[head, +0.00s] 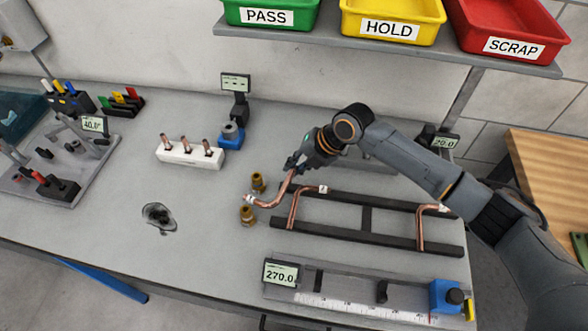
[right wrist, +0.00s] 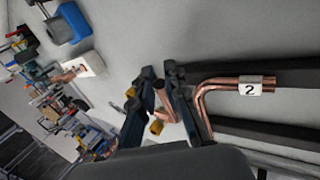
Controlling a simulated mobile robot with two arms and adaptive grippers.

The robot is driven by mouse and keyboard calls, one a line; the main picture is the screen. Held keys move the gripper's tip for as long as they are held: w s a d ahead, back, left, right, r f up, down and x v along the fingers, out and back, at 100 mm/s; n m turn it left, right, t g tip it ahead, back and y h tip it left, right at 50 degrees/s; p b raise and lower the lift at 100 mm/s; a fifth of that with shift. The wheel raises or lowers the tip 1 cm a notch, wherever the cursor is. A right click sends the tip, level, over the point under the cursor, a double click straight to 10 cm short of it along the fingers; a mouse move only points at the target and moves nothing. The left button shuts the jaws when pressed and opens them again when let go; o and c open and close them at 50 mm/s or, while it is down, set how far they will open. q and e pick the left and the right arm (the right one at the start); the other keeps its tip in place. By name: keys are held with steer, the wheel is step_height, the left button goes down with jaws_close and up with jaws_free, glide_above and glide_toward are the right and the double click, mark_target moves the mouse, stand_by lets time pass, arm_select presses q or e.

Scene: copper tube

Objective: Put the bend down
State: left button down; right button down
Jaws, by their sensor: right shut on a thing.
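My right gripper (head: 292,166) is shut on a copper bend (head: 284,188) at the left end of the black rack (head: 367,218). The held bend slants down from the fingers and turns left to a white-tagged end beside two brass fittings. I cannot tell whether it touches the bench. In the right wrist view the gripper (right wrist: 163,95) has the copper between its fingers, and the bend's lower part is mostly hidden. A second bend (head: 294,208), tagged 2 in the right wrist view (right wrist: 204,95), rests on the rack just right of the held one. A third bend (head: 420,230) lies at the rack's right. My left gripper is out of view.
Brass fittings (head: 247,215) stand close to the held bend. A white block with copper pieces (head: 190,158) is further left. A measuring rail (head: 350,304) with a 270.0 display lies in front.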

steer(key=shift+f, duration=1.3)
steer(key=c, duration=1.4)
jaws_free()
steer(key=shift+o, duration=0.2)
